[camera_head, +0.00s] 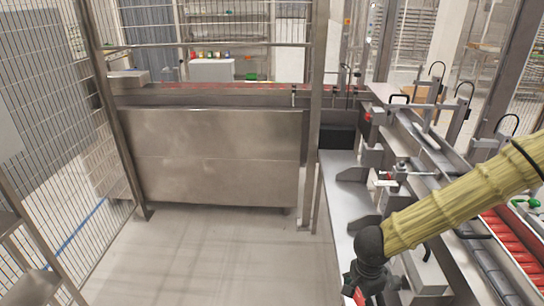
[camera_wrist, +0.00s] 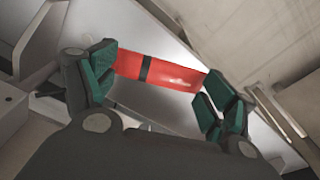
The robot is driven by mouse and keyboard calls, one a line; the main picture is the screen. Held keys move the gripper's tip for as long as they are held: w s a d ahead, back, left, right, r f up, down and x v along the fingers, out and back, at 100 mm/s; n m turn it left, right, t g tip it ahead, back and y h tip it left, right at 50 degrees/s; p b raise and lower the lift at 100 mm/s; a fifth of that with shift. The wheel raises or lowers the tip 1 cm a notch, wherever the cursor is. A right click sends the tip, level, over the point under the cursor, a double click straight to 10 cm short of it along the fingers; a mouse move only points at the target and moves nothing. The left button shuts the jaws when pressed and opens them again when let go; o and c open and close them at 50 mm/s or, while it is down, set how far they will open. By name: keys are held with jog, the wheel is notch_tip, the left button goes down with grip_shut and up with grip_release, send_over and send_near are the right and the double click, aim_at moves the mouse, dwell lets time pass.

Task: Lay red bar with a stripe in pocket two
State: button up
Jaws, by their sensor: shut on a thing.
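A red bar with a dark stripe (camera_wrist: 175,74) lies crosswise between the green-padded fingers of my gripper (camera_wrist: 158,86) in the wrist view. My gripper is shut on it, with a pad at each end of the bar. Below the bar is a grey metal surface (camera_wrist: 165,105). In the head view my arm comes in from the right, and my gripper is low near the bottom edge, mostly hidden behind its dark wrist. A small red patch (camera_head: 358,297) shows there. I cannot tell which place is pocket two.
A long grey ledge (camera_head: 343,190) runs beside the machine on the right, with brackets along it. Red rollers (camera_head: 512,262) lie at the far right. The floor between is clear.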

jog(key=w+a+f+n+b, duration=0.2)
jog(key=w+a+f+n, duration=0.1)
jog(key=n, duration=0.4)
jog(key=w+a+f+n+t+y+b, duration=0.1)
jog(key=w+a+f+n+b, duration=0.1)
jog(key=n, duration=0.5)
jog(key=shift+w+a+f, duration=0.8)
jog(key=shift+w+f, duration=0.05)
jog(key=shift+f, duration=0.55)
